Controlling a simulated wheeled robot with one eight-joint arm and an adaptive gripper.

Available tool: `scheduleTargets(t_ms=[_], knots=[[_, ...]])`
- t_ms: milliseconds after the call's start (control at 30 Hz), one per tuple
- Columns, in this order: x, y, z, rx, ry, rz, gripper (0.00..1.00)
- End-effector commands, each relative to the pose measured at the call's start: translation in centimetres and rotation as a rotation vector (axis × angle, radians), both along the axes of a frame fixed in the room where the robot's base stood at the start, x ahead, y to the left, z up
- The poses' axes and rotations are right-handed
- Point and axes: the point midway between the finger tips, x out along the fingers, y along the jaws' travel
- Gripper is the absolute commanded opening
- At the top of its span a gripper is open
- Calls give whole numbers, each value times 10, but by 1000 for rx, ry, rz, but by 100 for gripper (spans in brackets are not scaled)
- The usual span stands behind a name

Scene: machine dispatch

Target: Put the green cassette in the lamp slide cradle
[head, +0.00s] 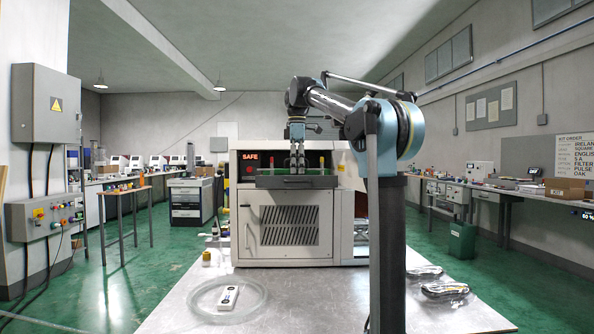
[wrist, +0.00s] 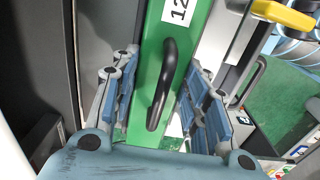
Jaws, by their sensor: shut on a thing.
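The green cassette (wrist: 148,72) fills the middle of the wrist view, with a black bar handle (wrist: 163,85) and a white label reading 12. My gripper (wrist: 162,105) has its blue-padded fingers on both sides of it and is shut on it. In the head view my gripper (head: 297,166) points down in front of the light-grey machine's opening, just above a dark slide tray (head: 297,182). I cannot tell the cassette apart clearly there, nor whether it touches the tray. The lamp slide cradle cannot be singled out with certainty.
The machine (head: 290,228) shows a red SAFE sign (head: 250,157). On the bench top (head: 320,300) before it lie a clear ring (head: 200,303) with a white device (head: 228,297), and two dark wrapped items (head: 444,289) at right. A yellow part (wrist: 284,16) shows in the wrist view.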

Motion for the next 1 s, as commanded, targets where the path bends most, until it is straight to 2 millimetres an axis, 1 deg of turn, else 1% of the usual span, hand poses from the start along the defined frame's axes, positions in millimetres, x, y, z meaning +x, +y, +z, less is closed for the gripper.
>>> scheduleTargets(t_ms=[433, 467, 500, 533, 867, 1000], knots=[[0, 0, -5, 0, 0, 0, 4], [0, 0, -5, 0, 0, 0, 48], [0, 0, -5, 0, 0, 0, 57], [0, 0, -5, 0, 0, 0, 64], [0, 0, -5, 0, 0, 0, 65], [1, 0, 0, 0, 0, 0, 65]])
